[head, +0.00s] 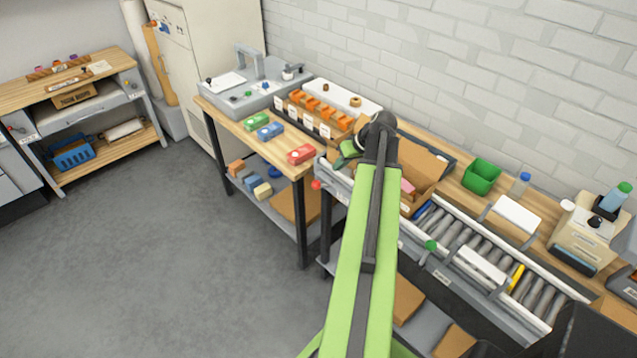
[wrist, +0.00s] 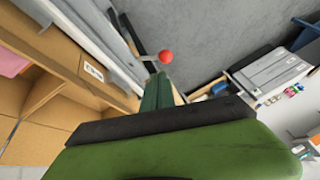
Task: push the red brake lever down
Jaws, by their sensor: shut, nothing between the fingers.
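The red brake lever shows as a round red knob (head: 315,184) at the left end of the roller conveyor. In the wrist view the red knob (wrist: 166,56) sits on a short pale stem, just beyond my fingertips. My gripper (wrist: 158,80) is shut and empty, its dark green fingers together and pointing toward the knob. I cannot tell whether they touch it. In the head view my gripper (head: 347,152) is partly hidden by my arm, above and right of the knob.
The roller conveyor (head: 480,262) runs right, with a green knob (head: 431,245) on its front rail. An open cardboard box (head: 425,172) stands behind my arm. A wooden bench (head: 240,130) with red, blue and green blocks stands left. The grey floor (head: 150,260) is clear.

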